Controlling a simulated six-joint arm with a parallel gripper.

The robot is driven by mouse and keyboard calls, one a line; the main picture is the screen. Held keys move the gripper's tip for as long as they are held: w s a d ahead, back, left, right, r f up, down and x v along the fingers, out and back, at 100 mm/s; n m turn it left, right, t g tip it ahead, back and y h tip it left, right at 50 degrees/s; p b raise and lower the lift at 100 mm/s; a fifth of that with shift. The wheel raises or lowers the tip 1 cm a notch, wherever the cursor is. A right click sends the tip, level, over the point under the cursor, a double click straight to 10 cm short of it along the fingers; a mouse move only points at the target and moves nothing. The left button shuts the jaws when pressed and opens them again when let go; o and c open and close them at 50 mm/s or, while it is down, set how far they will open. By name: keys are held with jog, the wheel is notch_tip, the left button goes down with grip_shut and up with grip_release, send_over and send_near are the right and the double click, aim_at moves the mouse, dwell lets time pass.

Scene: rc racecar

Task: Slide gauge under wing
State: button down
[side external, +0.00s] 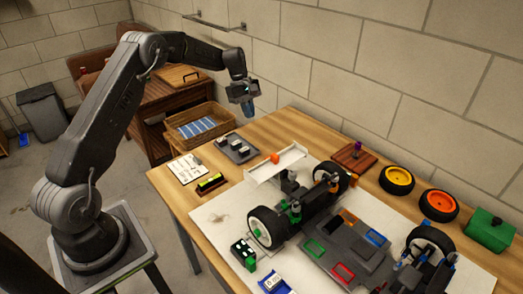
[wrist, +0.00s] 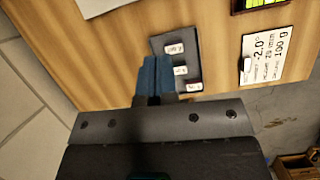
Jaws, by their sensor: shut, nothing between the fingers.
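The white rear wing (side external: 276,162) spans the back of the racecar (side external: 335,235), with a small orange piece (side external: 274,157) on it. A black bar with a yellow-green face (side external: 210,184) lies on the table left of the wing. It may be the gauge; I cannot tell for sure. Part of its yellow-green face (wrist: 265,3) shows at the top edge of the wrist view. My gripper (side external: 246,106) is in the air above the table's back left, apart from everything. Its blue fingers (wrist: 157,62) are shut and empty, in front of a dark tray (wrist: 160,42).
The dark tray (side external: 238,154) holds several white-topped blocks. A white card (side external: 188,169) with printed figures lies nearby. A wicker basket (side external: 203,122) stands behind. Two loose wheels (side external: 397,180) and a green box (side external: 489,232) are at the right. Bare wood surrounds the tray.

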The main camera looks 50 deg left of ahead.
jog(key=shift+n+h, duration=0.3)
jog(key=shift+n, duration=0.3)
jog(key=a+x, duration=0.1)
jog(key=x, duration=0.3)
jog(key=a+x, duration=0.1)
jog(key=x, duration=0.3)
jog(key=f+x, duration=0.1)
jog(key=x, duration=0.4)
jog(key=shift+w+a+f, duration=0.1)
jog(key=shift+a, duration=0.3)
jog(key=d, duration=0.2)
jog(key=shift+d, duration=0.95)
jog(key=d, duration=0.3)
jog(key=shift+d, duration=0.4)
